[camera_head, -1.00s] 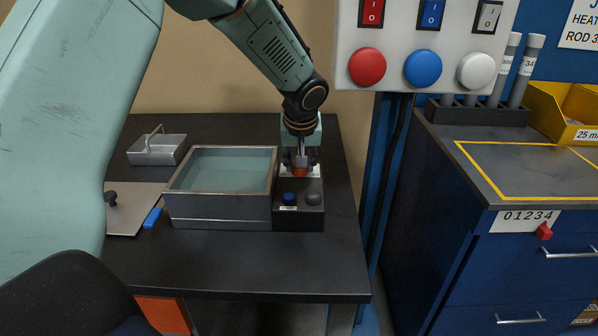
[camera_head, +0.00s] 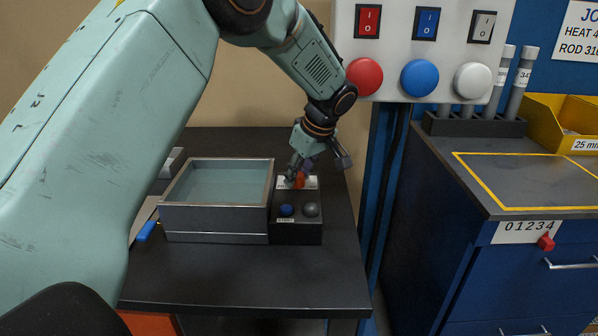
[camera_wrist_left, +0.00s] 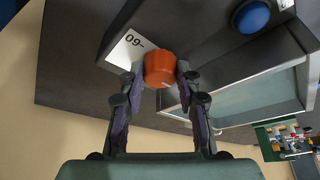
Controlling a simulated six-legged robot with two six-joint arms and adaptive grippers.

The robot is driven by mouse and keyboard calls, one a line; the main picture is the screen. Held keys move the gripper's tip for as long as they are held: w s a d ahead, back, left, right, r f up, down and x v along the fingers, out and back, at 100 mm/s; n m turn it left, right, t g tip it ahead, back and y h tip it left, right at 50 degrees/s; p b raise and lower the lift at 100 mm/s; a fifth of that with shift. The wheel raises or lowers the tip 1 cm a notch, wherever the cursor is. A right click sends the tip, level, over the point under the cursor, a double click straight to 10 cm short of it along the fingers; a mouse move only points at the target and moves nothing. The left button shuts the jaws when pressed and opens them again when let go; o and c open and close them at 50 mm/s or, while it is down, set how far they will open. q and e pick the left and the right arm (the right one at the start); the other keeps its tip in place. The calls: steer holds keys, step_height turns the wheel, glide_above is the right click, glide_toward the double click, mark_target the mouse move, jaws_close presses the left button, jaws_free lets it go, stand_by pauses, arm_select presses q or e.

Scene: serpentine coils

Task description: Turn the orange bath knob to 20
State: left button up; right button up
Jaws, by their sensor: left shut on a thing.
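The orange bath knob (camera_head: 299,181) sits at the back of a dark control box (camera_head: 298,233), with a white label behind it. In the left wrist view the knob (camera_wrist_left: 159,69) is between my fingertips, and a short pale mark shows on its face. My left gripper (camera_head: 296,177) is shut on the knob from above, with the wrist tilted and turned. It also shows in the left wrist view (camera_wrist_left: 160,74). The label is partly hidden there, with "09-" readable, so I cannot read the setting. My right gripper is not in view.
A blue knob (camera_head: 286,210) and a grey knob (camera_head: 311,209) are in front of the orange one. A metal water bath (camera_head: 218,213) stands left of the box. A panel with round buttons (camera_head: 419,78) hangs at the right. The table front (camera_head: 245,275) is clear.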

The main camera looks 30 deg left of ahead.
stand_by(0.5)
arm_select(q)
steer(key=o, duration=1.2)
steer(key=shift+a+f, duration=0.1)
steer(key=shift+c, duration=0.2)
steer(key=v, duration=1.2)
steer(key=shift+w, duration=0.1)
